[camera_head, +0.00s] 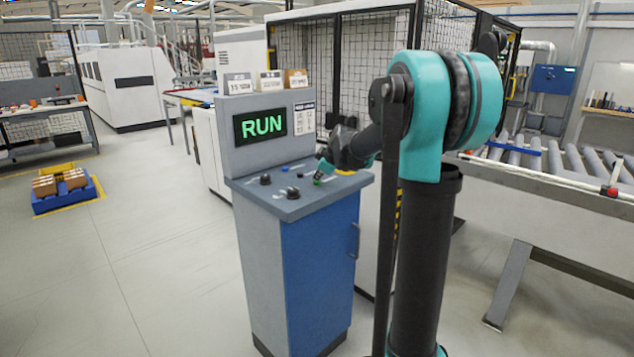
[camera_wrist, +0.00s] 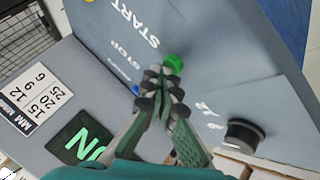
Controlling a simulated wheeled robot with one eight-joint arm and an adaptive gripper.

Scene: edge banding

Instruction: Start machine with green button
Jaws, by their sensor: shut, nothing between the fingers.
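The control console (camera_head: 270,215) stands in the middle of the head view, its display (camera_head: 260,125) reading RUN in green. The green button (camera_head: 317,182) is near the right end of its sloped panel. In the wrist view the green button (camera_wrist: 173,63) sits beside the START label (camera_wrist: 135,20). My gripper (camera_head: 321,173) is shut and empty, pointing down at the panel. In the wrist view my gripper's fingertips (camera_wrist: 163,78) are right at the green button's edge; I cannot tell whether they touch it.
A black knob (camera_wrist: 243,135) is beside the fingers in the wrist view, and a blue button (camera_wrist: 137,90) is partly hidden on their other side. Another black knob (camera_head: 265,180) is on the panel's left.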

